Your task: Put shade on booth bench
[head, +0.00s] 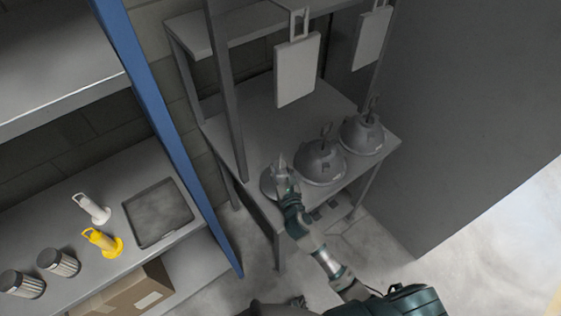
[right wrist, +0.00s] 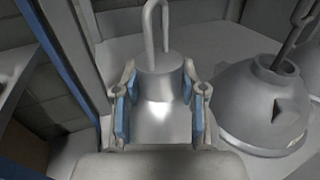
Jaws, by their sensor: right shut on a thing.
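A grey dome-shaped shade (head: 267,186) is at the front left corner of the grey booth bench (head: 249,118) in the head view. My right gripper (head: 284,180) is over it and hides much of it. In the right wrist view, the blue-padded fingers of my right gripper (right wrist: 158,102) are shut around the shade's smooth neck (right wrist: 160,84), with its hook loop standing up above. The shade looks upright; I cannot tell whether its rim touches the bench. My left gripper is not in view.
Two more grey shades, a middle one (head: 319,163) and a right one (head: 362,136), stand on the bench close by. Flat panels (head: 297,72) hang above. A blue post (head: 170,135) and a shelf with a tray (head: 159,239) are left; a dark wall (head: 455,110) is right.

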